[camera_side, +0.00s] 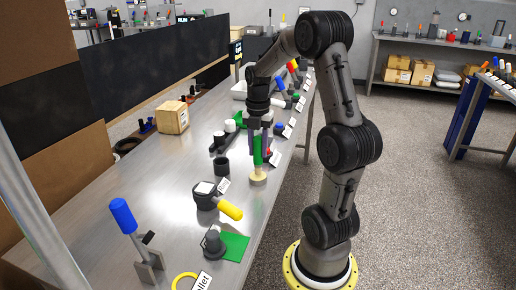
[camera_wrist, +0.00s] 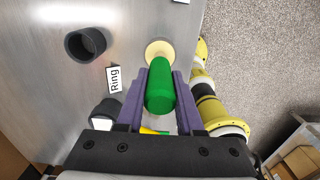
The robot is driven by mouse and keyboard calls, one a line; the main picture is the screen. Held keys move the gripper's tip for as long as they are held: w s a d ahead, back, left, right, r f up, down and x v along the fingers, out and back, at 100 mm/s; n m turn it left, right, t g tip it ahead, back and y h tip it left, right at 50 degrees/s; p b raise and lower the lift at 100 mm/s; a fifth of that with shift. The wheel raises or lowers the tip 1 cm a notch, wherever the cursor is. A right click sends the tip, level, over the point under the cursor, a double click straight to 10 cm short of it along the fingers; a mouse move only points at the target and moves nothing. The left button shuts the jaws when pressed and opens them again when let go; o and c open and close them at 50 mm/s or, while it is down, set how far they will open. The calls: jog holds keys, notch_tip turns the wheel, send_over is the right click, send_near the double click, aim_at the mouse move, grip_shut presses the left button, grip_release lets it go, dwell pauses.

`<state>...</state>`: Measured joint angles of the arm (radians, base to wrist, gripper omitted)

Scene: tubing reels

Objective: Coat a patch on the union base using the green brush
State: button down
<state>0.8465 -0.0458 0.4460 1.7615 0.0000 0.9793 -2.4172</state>
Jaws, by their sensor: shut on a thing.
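My gripper (camera_side: 259,150) is shut on the green brush (camera_side: 258,153), with its purple fingers on both sides of the handle. In the wrist view the green handle (camera_wrist: 160,88) lies between the fingers (camera_wrist: 158,80). The brush's round cream head (camera_side: 258,178) points down near the bench's right edge; I cannot tell whether it touches the bench. No label names the union base. A grey stepped fitting (camera_side: 213,243) beside a green square could be it, but I cannot tell.
A dark open cup (camera_side: 221,165) stands left of the brush, near a "Ring" label (camera_wrist: 114,79). A dark round tool with a yellow handle (camera_side: 230,210) lies closer to the camera. A blue-handled tool (camera_side: 123,215) stands in a holder. A cardboard box (camera_side: 172,118) is farther back.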

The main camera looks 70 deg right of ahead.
aim_at(258, 137)
jog(key=shift+f, duration=0.65)
dwell(1.3)
jog(key=shift+r, duration=0.15)
jog(key=shift+r, duration=3.45)
